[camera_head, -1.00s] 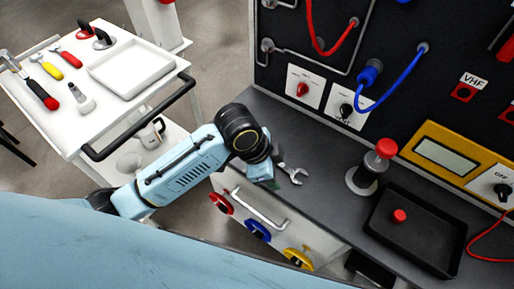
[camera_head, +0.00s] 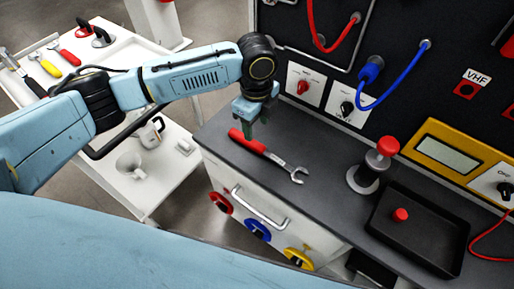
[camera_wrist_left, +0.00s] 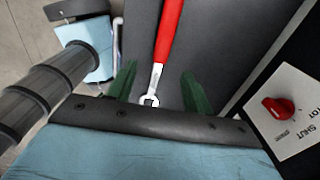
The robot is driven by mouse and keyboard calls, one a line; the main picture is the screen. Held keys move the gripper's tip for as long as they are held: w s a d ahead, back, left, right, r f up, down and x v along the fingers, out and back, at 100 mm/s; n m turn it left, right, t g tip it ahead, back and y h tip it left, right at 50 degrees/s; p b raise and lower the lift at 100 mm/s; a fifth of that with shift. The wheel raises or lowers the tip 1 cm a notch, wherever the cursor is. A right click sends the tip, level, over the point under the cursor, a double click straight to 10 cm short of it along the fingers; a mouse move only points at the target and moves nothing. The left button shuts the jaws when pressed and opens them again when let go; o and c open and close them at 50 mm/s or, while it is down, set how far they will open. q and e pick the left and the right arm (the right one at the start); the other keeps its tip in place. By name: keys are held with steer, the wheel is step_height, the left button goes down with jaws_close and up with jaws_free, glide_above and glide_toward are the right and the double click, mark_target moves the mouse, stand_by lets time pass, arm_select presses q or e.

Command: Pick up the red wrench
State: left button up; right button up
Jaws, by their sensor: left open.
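The red wrench (camera_head: 262,151) lies on the dark counter top near its left end. Its red handle points to the left and its metal open jaw to the right. My left gripper (camera_head: 250,126) is above and just behind the handle in the head view, pointing down. In the left wrist view the red wrench (camera_wrist_left: 166,38) runs between the two green fingers, and my left gripper (camera_wrist_left: 158,85) is open around its line. I cannot tell how high the fingertips are above the counter. My right gripper is not in view.
A black tray (camera_head: 450,262) with a red knob and a red-topped cylinder (camera_head: 372,168) stand on the counter to the right. A panel with switches and cables (camera_head: 330,85) rises behind. A white cart (camera_head: 175,180) is at the left. The counter's front middle is clear.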

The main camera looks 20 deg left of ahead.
mark_target(257, 145)
arm_select(q)
step_height(257, 145, down, 2)
steer(key=shift+f, duration=0.6)
steer(key=shift+f+b, duration=0.35)
step_height(257, 145, down, 4)
steer(key=shift+w+f+b, duration=0.1)
steer(key=shift+w+b, duration=0.05)
steer(key=shift+b, duration=0.35)
jaws_close()
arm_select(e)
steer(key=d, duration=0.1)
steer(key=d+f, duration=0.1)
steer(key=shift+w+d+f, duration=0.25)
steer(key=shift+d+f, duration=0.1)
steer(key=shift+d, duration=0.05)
